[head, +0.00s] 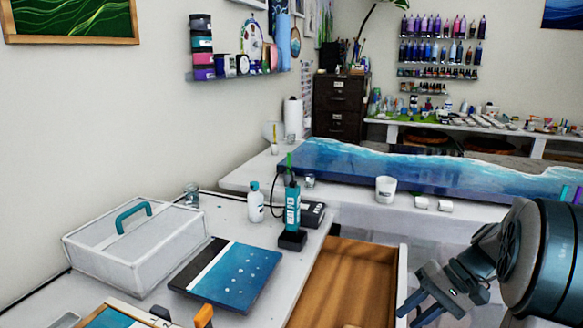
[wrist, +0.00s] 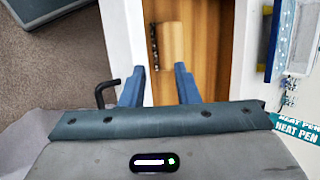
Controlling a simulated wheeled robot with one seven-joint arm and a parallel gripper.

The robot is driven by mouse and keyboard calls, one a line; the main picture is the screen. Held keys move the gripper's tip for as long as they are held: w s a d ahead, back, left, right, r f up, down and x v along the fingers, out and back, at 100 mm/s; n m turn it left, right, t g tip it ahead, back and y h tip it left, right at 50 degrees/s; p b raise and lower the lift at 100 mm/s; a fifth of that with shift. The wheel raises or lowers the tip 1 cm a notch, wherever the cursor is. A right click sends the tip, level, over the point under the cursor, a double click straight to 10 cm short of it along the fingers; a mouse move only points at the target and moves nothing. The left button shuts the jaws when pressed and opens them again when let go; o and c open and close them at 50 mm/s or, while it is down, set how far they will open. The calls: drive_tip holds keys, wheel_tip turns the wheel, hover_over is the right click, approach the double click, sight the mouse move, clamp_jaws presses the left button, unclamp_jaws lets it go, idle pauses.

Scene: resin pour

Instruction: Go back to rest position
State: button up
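My gripper (head: 418,305) is at the lower right of the head view, beside an open wooden drawer (head: 345,285). In the wrist view, the two blue fingers of my gripper (wrist: 160,78) stand apart over the drawer (wrist: 208,45). Nothing shows held between them. A light brown piece with a dark edge (wrist: 171,42) shows in the drawer beyond the fingertips; I cannot tell what it is.
The white workbench (head: 228,222) holds a lidded white box (head: 135,245), a blue panel (head: 232,275), a bottle (head: 255,203) and a teal heat pen (head: 292,207) on a black stand. Behind is a long blue resin slab (head: 400,168) with a white cup (head: 386,189).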

drive_tip(key=s+a+r+n+t+h+p, duration=0.3)
drive_tip(key=s+a+r+h+p, duration=0.4)
drive_tip(key=s, duration=0.6)
drive_tip(key=shift+a+r+h, duration=0.6)
drive_tip(key=shift+a+r, duration=0.4)
drive_tip(key=shift+a, duration=0.85)
